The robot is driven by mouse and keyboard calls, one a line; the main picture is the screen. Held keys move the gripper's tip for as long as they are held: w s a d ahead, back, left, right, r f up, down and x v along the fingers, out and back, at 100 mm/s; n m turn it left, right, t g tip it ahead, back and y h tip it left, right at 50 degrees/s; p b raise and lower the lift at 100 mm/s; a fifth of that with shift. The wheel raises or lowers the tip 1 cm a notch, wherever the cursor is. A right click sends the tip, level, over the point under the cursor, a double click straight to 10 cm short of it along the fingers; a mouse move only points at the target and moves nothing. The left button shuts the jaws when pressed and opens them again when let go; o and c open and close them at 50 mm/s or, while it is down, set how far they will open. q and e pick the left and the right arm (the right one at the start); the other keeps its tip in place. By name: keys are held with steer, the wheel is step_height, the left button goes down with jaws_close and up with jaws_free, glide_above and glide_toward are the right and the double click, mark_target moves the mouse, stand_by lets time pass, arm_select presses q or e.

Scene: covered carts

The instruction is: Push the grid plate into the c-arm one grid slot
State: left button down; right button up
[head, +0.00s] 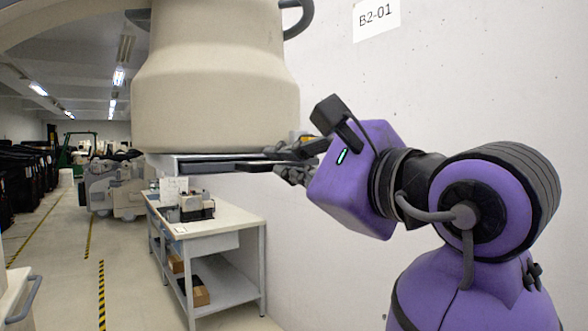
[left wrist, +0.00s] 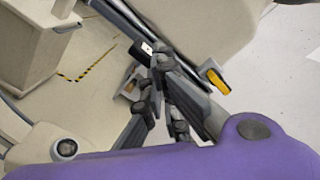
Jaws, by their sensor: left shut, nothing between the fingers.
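The c-arm (head: 215,75) shows as a large beige housing hanging at the upper middle of the head view. Its underside carries a pale slot frame. The grid plate (head: 215,166) is a dark flat strip under the housing, with its right end reaching toward my gripper. My left gripper (head: 277,161) is shut and empty, with its fingertips at the right end of the plate. In the left wrist view the fingers (left wrist: 160,75) lie close beside the dark strip along the housing's edge. I cannot tell whether they touch the plate. The slot's inside is hidden.
A white workbench (head: 225,225) with a small device (head: 195,207) stands below and behind the housing. A white wall with a sign (head: 376,19) rises at the right. Dark covered carts (head: 25,180) line the left. The marked floor aisle is free.

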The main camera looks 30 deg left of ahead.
arm_select(q)
steer(key=shift+w+a, duration=0.2)
steer(key=shift+a, duration=0.3)
steer(key=shift+d, duration=0.15)
